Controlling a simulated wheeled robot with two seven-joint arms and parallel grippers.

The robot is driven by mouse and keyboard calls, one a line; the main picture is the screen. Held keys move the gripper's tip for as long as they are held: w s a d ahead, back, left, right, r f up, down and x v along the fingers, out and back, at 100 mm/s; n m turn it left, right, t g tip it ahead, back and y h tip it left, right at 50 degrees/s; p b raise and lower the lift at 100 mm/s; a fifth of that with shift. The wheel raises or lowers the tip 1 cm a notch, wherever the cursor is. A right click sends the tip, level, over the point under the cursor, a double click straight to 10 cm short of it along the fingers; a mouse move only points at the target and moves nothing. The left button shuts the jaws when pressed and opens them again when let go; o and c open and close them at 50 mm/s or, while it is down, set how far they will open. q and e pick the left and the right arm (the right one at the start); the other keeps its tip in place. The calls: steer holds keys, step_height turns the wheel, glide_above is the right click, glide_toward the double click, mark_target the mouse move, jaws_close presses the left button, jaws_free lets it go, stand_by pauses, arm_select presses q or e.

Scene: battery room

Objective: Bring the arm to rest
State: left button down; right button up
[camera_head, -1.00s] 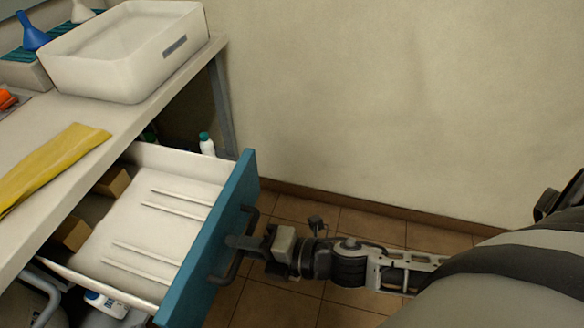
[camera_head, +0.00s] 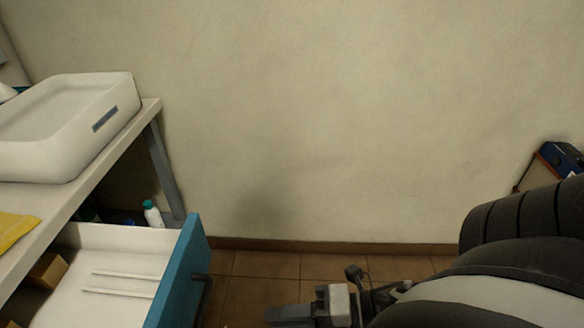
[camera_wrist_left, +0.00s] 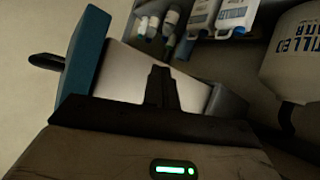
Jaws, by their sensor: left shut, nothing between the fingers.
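In the head view my right gripper (camera_head: 290,316) is at the bottom edge, apart from the blue drawer front (camera_head: 180,272) and to the right of its dark handle (camera_head: 203,290). Its fingers are seen from one side, so I cannot tell whether they are open or shut. The drawer is open under the bench. In the left wrist view my left gripper (camera_wrist_left: 161,75) is shut and empty. Its dark fingers show in front of the pale drawer side, and the blue drawer front (camera_wrist_left: 84,58) is to their left. My left gripper is not in the head view.
A white tray (camera_head: 20,150) sits on the bench, near a yellow cloth (camera_head: 14,229). A white bottle (camera_head: 152,213) stands behind the drawer. Several bottles and a large labelled container (camera_wrist_left: 292,62) show in the left wrist view. Tiled floor is clear right of the drawer.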

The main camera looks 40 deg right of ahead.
arm_select(q)
steer(key=shift+s+f, duration=0.1)
steer(key=shift+f, duration=0.2)
arm_select(e)
steer(key=shift+s+d+r, duration=0.15)
steer(key=shift+s+d, duration=0.2)
steer(key=shift+s, duration=0.05)
arm_select(q)
steer(key=shift+w+r, duration=0.2)
steer(key=shift+r, duration=0.05)
arm_select(e)
steer(key=w+d+f+m+g+h, duration=0.1)
steer(key=w+d+f+m+h, duration=0.15)
steer(key=m+h, duration=0.5)
steer(key=w+d+f+m+h, duration=0.1)
steer(key=w+d+m+h, duration=0.25)
steer(key=m, duration=0.65)
steer(key=s+a+m+g, duration=0.6)
steer(key=m+g, duration=0.1)
arm_select(q)
steer(key=shift+a+r+p, duration=0.2)
steer(key=shift+r+p, duration=0.15)
steer(key=shift+p, duration=0.85)
arm_select(e)
steer(key=w+a+f+t+y, duration=0.1)
steer(key=w+a+t+y, duration=0.3)
steer(key=w+a+t, duration=0.1)
steer(key=shift+w+a+f+t, duration=0.4)
steer(key=shift+w+t, duration=0.25)
steer(key=shift+t, duration=0.55)
